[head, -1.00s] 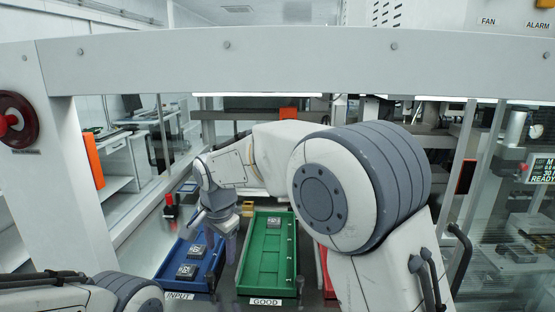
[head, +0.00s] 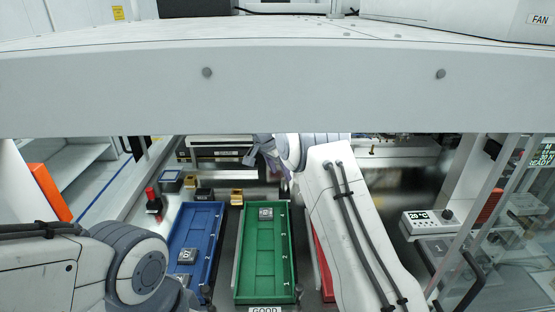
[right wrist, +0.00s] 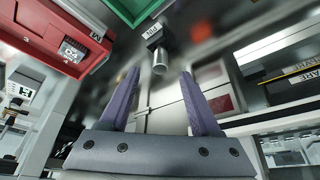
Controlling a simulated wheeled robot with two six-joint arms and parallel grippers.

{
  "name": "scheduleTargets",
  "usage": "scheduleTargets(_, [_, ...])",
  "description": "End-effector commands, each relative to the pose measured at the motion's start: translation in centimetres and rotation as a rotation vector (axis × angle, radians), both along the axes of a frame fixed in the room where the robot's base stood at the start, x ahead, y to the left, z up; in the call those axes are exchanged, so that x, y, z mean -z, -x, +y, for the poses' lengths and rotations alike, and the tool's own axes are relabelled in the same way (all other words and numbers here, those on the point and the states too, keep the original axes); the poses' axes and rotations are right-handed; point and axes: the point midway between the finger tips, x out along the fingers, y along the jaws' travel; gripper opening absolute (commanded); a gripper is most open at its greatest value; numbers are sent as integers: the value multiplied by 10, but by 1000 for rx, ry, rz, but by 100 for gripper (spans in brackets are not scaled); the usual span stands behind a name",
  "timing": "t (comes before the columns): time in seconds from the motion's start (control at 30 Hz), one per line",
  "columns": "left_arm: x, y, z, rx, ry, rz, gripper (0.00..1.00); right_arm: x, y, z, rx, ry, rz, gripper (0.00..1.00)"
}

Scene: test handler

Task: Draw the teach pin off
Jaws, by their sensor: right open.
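In the right wrist view a short grey metal cylinder, which looks like the teach pin (right wrist: 160,63), stands out from a dark block marked PIN (right wrist: 152,33). My right gripper (right wrist: 158,75) is open there, its two purple-grey fingers spread. The cylinder shows between the fingertips and seems beyond them; I see no contact. In the head view my right gripper (head: 264,153) is at the back of the bench, partly hidden by its own arm, and I cannot make out the pin. My left gripper is out of view; only its arm shows.
A blue tray (head: 206,232) with chips and a green tray (head: 245,270) with one chip stand in front. A red tray (head: 323,262) is partly behind my right arm. A grey frame beam (head: 320,95) crosses above. A temperature box (head: 428,220) stands right.

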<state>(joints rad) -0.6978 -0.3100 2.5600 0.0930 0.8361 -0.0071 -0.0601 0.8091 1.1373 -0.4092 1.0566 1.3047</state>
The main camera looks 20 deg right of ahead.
Motion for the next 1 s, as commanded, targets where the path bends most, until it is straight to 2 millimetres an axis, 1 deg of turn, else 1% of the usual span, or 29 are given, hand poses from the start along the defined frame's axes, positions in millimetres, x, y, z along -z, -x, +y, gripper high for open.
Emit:
scheduleTargets(0.03, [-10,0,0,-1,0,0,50,6,-1,-3,0,0,7,64])
scheduleTargets(0.1, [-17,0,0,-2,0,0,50,18,-3,-7,0,-1,7,64])
scheduleTargets(0.3, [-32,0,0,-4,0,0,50,46,-10,-17,-1,0,3,64])
scheduleTargets(0.4, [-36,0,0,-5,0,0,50,56,-11,-20,-1,-1,2,64])
scheduleTargets(0.57, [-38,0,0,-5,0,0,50,64,-13,-22,-1,-1,0,64])
scheduleTargets(0.8, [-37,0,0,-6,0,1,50,65,-13,-23,0,-1,0,64])
scheduleTargets(0.87, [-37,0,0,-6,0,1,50,65,-13,-23,0,-1,0,41])
scheduleTargets(0.9, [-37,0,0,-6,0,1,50,65,-13,-23,0,-1,0,26])
scheduleTargets(0.97, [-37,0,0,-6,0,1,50,64,-13,-23,0,-1,0,3])
scheduleTargets(1.0, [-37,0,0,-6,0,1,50,64,-13,-23,0,-1,0,0])
